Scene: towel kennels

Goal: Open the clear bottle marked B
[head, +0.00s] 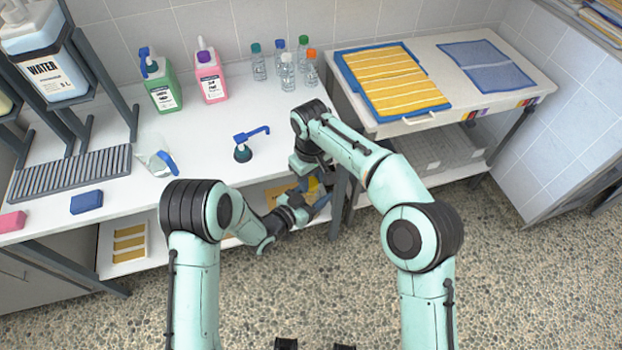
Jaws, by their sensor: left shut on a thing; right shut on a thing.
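My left gripper (303,206) and my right gripper (312,168) are close together at the counter's front edge, the right one above the left. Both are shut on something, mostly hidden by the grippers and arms. A small yellow patch (313,187) shows between them; I cannot tell if it is part of what they hold. Several small clear bottles stand upright at the back of the counter, among them one with a teal cap (259,66), one with a white cap (288,76) and one with an orange cap (311,71). No letter B is readable.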

